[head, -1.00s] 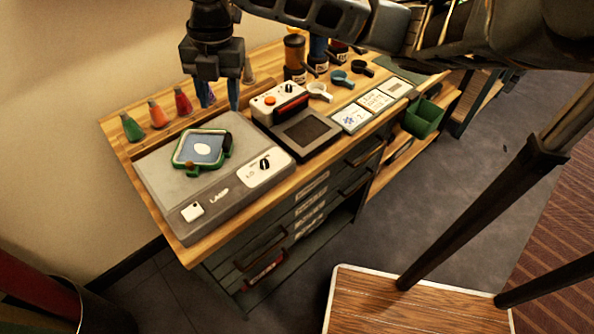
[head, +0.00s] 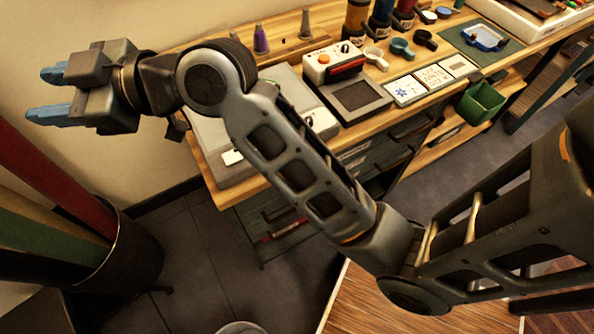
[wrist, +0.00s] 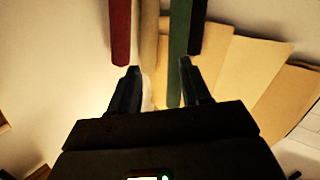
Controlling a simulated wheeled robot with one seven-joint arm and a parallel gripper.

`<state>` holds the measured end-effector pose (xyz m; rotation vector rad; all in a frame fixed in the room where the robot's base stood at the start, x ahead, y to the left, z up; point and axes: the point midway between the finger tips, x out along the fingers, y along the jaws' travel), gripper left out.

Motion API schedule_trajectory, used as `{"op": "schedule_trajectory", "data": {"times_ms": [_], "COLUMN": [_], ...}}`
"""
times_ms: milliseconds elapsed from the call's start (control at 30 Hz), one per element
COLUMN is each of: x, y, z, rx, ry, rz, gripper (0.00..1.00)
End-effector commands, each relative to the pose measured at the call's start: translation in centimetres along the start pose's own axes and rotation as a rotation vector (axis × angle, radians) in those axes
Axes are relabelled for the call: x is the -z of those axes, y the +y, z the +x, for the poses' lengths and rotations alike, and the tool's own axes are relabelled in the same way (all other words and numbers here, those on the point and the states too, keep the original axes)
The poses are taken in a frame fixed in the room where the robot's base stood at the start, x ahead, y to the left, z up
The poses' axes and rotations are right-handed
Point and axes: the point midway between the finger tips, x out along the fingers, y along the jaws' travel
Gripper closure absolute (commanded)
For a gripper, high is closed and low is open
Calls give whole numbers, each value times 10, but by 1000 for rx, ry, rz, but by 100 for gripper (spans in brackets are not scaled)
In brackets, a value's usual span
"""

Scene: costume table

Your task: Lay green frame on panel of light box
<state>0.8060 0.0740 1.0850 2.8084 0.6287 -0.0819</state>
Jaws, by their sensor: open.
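The light box (head: 207,133) is grey and stands at the left end of the wooden table. My arm crosses in front of it in the head view and covers most of its panel. The green frame is hidden behind my arm now; a second ago it lay flat on the panel. My gripper (head: 46,96) is open and empty, up at the left, beyond the table and away from the light box. Its two spread fingers also show in the wrist view (wrist: 159,70), with nothing between them at the tips.
A dark bin (head: 135,250) holding long red and green rolls stands on the floor at the left, below my gripper. A green bin (head: 482,103) hangs at the front edge.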

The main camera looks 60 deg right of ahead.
Motion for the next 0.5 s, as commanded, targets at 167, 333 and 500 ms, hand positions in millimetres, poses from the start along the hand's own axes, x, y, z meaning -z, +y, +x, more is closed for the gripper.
{"op": "schedule_trajectory", "data": {"times_ms": [167,333,500], "x": [-28,-66,-105], "y": [-34,-65,-96], "z": [-24,-67,-127], "rx": [-135,-262,-370], "ry": [19,-11,-70], "rz": [244,408,499], "gripper": [53,53,53]}}
